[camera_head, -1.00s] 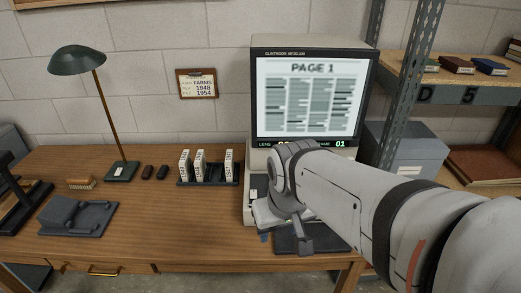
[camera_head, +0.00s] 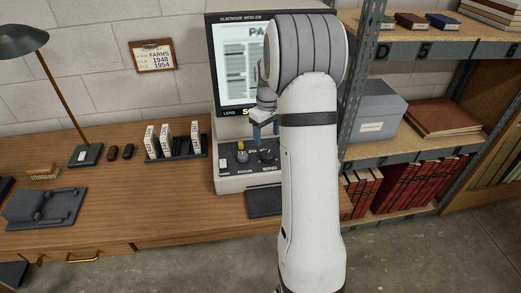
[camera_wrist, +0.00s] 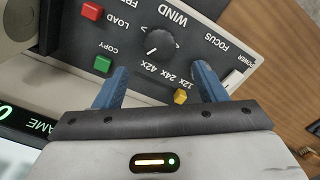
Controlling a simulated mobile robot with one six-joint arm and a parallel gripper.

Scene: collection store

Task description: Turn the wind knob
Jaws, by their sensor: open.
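The wind knob (camera_wrist: 160,43) is a round black knob with a white pointer line, beside the printed word WIND on the reader's dark control panel. It also shows in the head view as a dark knob (camera_head: 267,156) at the right of the panel. My gripper (camera_wrist: 160,72) is open, with its two blue fingers apart and nothing between them. In the wrist view the knob lies just beyond the gap between the fingertips. In the head view my gripper (camera_head: 266,132) hangs above the knob, apparently not touching it.
A red button (camera_wrist: 92,11), a green button (camera_wrist: 103,64) and a yellow lever tip (camera_wrist: 180,97) sit near the knob. The reader's screen (camera_head: 230,65) is behind my arm. A film box rack (camera_head: 178,152) stands left; a metal shelf post (camera_head: 362,80) stands close right.

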